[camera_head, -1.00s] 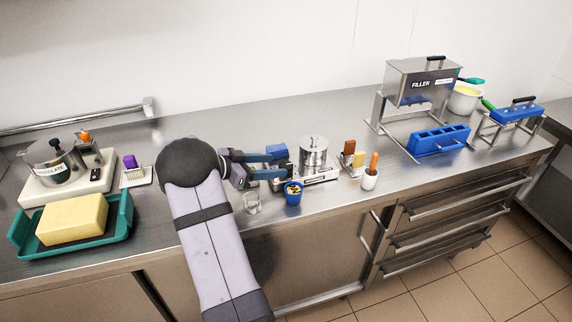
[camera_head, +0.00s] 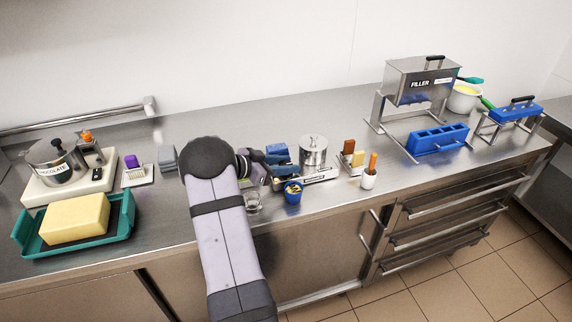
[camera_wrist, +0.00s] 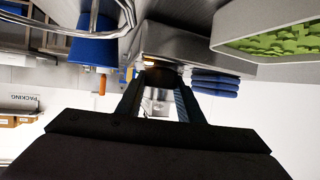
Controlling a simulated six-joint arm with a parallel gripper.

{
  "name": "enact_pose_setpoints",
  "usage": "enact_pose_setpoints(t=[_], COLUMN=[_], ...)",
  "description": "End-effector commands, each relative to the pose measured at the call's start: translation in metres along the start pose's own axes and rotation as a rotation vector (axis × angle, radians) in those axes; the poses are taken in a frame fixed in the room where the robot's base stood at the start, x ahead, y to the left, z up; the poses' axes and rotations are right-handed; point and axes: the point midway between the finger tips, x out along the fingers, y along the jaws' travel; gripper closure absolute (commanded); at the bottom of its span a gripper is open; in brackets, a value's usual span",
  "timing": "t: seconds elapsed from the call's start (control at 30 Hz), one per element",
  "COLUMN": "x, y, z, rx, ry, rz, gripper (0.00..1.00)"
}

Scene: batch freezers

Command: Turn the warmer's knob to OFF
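A lidded metal pot (camera_head: 313,150) stands on a flat silver base (camera_head: 320,175) with a small label at mid counter; I take this as the warmer. Its knob cannot be made out in the head view. My gripper (camera_head: 287,162) is just left of the pot, its two blue-grey fingers pointing right at it, one above the other. In the wrist view my gripper (camera_wrist: 160,88) has its fingers apart, with a dark rounded part (camera_wrist: 160,75) and a silver part (camera_wrist: 158,103) showing between them. I cannot tell whether the fingers touch either.
A blue cup (camera_head: 293,196) and a clear glass (camera_head: 253,203) stand close in front of my gripper. A white cup (camera_head: 368,180) with an orange-handled tool is to the right. A pot marked CHOCOLATE (camera_head: 50,164) and a teal tray (camera_head: 28,236) are at left.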

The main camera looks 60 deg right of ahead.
Motion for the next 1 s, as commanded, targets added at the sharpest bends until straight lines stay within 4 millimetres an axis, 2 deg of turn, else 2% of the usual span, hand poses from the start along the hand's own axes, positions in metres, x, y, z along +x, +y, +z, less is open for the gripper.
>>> enact_pose_setpoints(t=[0.47, 1.0], x=[-0.0006, 0.0003], y=[-0.0002, -0.0002], z=[-0.0007, 0.0019], rx=[0.017, 0.114], ry=[0.0, 0.0], rz=[0.045, 0.275], gripper=[0.88, 0.88])
